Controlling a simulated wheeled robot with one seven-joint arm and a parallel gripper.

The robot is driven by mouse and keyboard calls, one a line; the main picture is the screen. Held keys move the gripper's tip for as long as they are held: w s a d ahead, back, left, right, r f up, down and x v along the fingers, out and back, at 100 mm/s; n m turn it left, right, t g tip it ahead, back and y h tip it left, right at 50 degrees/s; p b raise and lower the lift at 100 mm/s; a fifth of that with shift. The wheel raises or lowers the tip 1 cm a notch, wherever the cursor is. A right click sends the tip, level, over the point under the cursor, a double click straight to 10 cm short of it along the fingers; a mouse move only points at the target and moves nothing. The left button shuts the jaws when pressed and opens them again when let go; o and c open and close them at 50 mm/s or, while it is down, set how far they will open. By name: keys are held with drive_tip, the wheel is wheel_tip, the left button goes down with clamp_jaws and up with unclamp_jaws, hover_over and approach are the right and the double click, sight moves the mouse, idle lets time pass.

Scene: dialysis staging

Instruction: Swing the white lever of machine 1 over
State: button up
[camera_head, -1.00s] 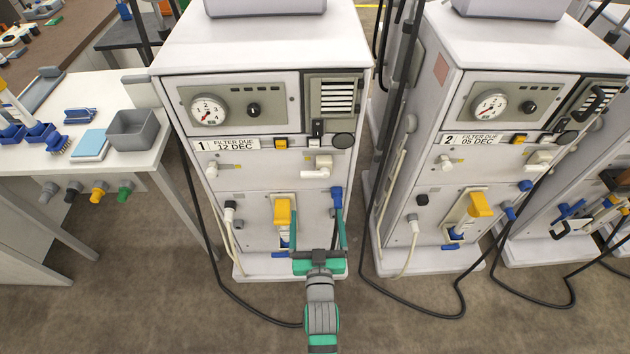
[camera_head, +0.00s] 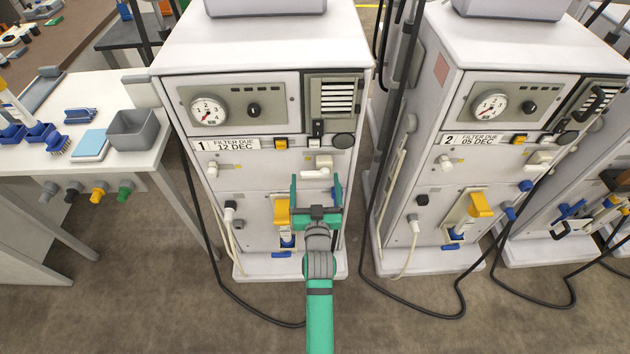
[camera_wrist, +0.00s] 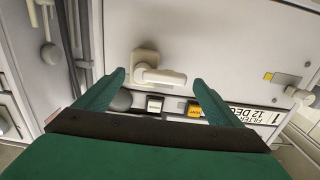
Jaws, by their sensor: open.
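Machine 1 (camera_head: 262,90) is a white cabinet with a "1 FILTER DUE 12 DEC" label. Its white lever (camera_head: 316,173) sticks out leftward from a pale square mount on the front panel, below the black switch. In the wrist view the white lever (camera_wrist: 160,76) lies between and beyond the fingertips, pointing right from its mount. My gripper (camera_head: 316,182) is green, open and empty. Its fingers point up at the lever from below, one on either side of it; in the wrist view my gripper (camera_wrist: 160,82) shows no visible contact with the lever.
A yellow handle (camera_head: 281,212) is below the lever, partly beside my gripper. Machine 2 (camera_head: 500,100) stands to the right, with black hoses between the cabinets. A side table (camera_head: 85,165) with a grey bin (camera_head: 132,130) stands at the left. A black cable runs on the floor.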

drive_tip(key=shift+w, duration=0.4)
drive_tip(key=c, duration=1.5)
drive_tip(key=shift+a, duration=0.1)
